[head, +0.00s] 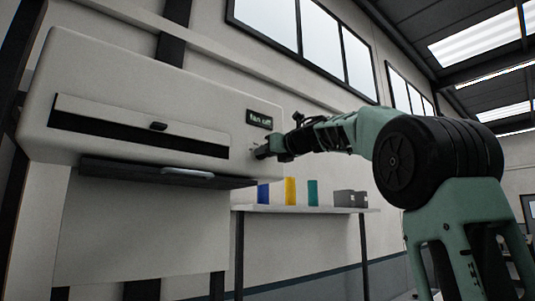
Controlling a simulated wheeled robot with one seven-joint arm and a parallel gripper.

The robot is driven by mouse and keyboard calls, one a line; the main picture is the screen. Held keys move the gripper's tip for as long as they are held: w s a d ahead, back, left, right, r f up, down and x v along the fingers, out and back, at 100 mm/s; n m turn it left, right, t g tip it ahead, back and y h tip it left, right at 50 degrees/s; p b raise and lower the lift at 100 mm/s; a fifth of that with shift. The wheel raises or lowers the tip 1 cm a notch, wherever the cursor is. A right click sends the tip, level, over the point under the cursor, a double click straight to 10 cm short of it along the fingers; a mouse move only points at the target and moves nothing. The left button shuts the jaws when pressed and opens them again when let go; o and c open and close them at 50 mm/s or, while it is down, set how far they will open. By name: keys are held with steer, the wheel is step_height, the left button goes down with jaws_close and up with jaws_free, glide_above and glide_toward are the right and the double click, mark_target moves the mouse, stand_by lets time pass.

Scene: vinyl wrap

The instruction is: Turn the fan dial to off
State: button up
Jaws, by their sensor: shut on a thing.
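A large white wall unit (200,87) fills the left of the head view. A small dark display (259,119) near its right end shows light green letters that seem to read "fan off". My gripper (262,152) is at the unit's face just below this display, with its fingers shut on the fan dial. The fingers hide most of the dial, so its pointer and angle cannot be made out. My green and black arm reaches in from the right.
The unit has a long slot with a flap and dark handle (158,126), and a dark ledge (140,172) below. A shelf (258,208) holds blue, yellow and green rolls and grey boxes (350,198), under my forearm.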

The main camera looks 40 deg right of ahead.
steer(key=shift+f, duration=0.1)
steer(key=o, duration=1)
steer(key=shift+c, duration=0.2)
steer(key=shift+s, duration=0.1)
steer(key=s+b, duration=0.5)
steer(key=s, duration=1.2)
steer(key=shift+b, duration=0.3)
